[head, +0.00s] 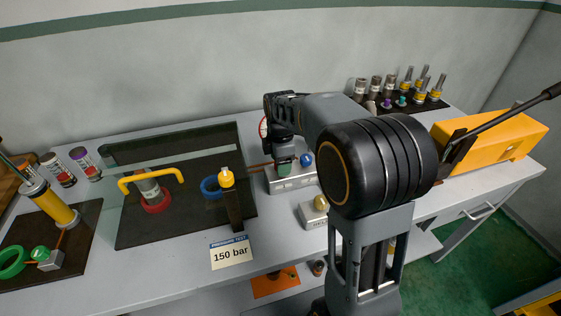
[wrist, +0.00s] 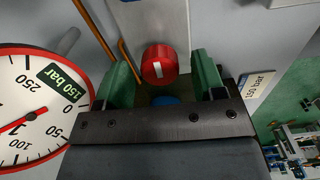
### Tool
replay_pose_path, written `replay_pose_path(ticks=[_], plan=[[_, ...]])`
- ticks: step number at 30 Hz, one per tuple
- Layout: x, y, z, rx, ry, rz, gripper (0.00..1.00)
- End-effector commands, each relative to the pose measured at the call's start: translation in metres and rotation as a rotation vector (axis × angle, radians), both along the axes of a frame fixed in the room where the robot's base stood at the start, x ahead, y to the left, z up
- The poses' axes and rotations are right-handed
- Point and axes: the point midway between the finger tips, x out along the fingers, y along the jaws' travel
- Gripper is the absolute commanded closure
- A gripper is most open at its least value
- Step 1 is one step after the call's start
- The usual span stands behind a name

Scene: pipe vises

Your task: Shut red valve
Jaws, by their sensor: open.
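The red valve (wrist: 160,65) is a round red knob with a white bar across its face. In the wrist view it sits between the two green fingers of my gripper (head: 285,166), with a gap to each finger. My gripper is open and is not holding it. In the head view my gripper hangs over the grey manifold block (head: 292,184), and I cannot make out the red valve there. A blue knob (head: 306,160) stands just right of my gripper and shows partly behind the gripper's edge in the wrist view (wrist: 165,100).
A pressure gauge (wrist: 35,105) with a 150 bar tag is close on the left in the wrist view. Copper pipes (wrist: 95,35) run beside the valve. A black test tray (head: 185,225) with a yellow handle lies left.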

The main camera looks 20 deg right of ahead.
Motion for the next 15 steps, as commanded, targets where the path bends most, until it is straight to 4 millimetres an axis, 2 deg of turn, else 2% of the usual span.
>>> replay_pose_path(ticks=[8,15], plan=[[0.0,0.0,-0.0011,0.0,0.0,0.0,0.37],[0.0,0.0,-0.001,0.0,0.0,0.0,0.58]])
